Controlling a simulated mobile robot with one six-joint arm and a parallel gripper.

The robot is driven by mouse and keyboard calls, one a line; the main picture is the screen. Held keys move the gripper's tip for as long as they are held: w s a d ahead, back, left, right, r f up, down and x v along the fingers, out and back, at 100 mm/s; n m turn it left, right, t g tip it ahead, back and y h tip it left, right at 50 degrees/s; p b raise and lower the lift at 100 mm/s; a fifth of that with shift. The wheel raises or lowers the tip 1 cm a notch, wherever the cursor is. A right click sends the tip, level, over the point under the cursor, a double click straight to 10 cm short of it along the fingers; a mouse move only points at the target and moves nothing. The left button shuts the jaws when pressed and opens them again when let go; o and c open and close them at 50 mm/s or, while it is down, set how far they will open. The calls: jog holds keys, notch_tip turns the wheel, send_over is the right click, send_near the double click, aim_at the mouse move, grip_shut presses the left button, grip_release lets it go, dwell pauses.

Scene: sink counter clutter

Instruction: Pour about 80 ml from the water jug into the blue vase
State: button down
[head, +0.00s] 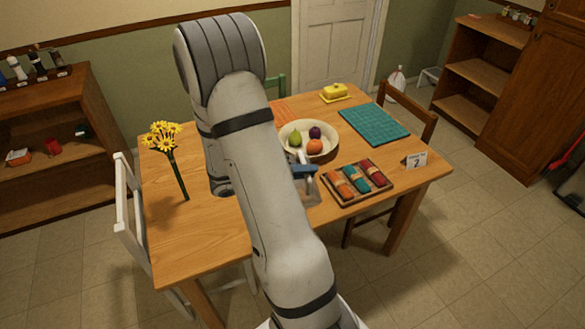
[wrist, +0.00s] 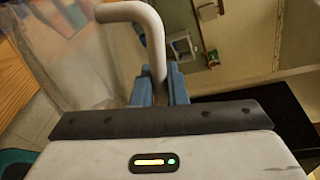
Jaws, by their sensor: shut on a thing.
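My gripper (wrist: 160,88) is shut on the pale curved handle (wrist: 140,14) of the water jug in the wrist view. The jug's clear body (wrist: 85,50) fills the upper left there, see-through and blurred. I cannot make out its water level or exact tilt. In the head view the blue gripper (head: 303,170) shows just right of my arm, with part of the clear jug (head: 309,190) below it, over the table's front middle. No blue vase can be made out in either view; my arm covers much of the table.
Yellow flowers (head: 162,137) on a long green stem are at the table's left. A fruit bowl (head: 327,151) and a tray of colored rolls (head: 334,195) are close to the jug. A teal mat (head: 373,126), butter dish (head: 335,92) and number card (head: 415,160) lie further right.

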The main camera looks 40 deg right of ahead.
jog(key=shift+w+d+r+n+p, duration=0.25)
jog(key=shift+w+r+p, duration=0.25)
jog(key=shift+p, duration=0.4)
jog(key=shift+f, duration=0.15)
jog(key=shift+a, duration=0.1)
jog(key=shift+r, duration=0.2)
jog(key=shift+w+p, duration=0.2)
jog(key=shift+p, duration=0.3)
jog(key=shift+w+r+n, duration=0.1)
jog(key=shift+n, duration=0.15)
